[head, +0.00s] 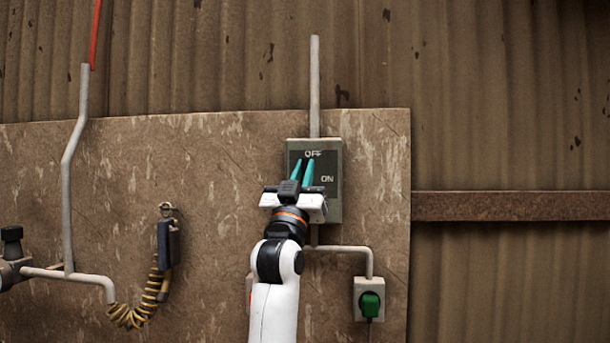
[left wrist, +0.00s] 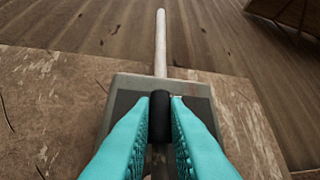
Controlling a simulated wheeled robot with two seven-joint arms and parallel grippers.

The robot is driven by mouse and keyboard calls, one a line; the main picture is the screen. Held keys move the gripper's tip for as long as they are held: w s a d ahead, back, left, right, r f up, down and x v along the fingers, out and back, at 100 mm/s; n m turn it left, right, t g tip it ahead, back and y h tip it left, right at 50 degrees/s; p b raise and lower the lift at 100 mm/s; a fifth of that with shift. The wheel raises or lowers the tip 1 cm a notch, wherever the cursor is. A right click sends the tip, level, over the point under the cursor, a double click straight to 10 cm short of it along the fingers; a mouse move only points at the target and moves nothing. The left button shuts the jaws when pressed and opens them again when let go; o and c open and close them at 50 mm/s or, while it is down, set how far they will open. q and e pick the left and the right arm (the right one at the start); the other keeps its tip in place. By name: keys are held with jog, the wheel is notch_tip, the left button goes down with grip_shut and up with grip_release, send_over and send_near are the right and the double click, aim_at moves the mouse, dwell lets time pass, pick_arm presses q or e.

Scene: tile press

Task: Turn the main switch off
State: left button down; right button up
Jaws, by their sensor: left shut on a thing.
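The main switch box (head: 333,205) is grey with a dark face, marked OFF at the top and ON at the right, and is fixed to a brown board. My left gripper (head: 303,166) is in front of the box, with its teal fingertips pointing up at the OFF mark. In the left wrist view the teal fingers are shut on the black switch handle (left wrist: 159,116), which stands between them in front of the box (left wrist: 128,98). My right gripper is not in view.
A grey conduit (head: 315,80) runs up from the box. A socket with a green plug (head: 370,304) is below right. A dark device with a coiled yellow cord (head: 168,245) hangs at the left. A rusty rail (head: 500,206) crosses the corrugated wall at right.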

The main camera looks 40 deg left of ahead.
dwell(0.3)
pick_arm(q)
jog(key=c, duration=1.4)
grip_release()
jog(key=shift+c, duration=0.2)
jog(key=shift+f, duration=0.1)
jog(key=b+v, duration=0.4)
jog(key=v, duration=0.8)
jog(key=shift+w, duration=0.1)
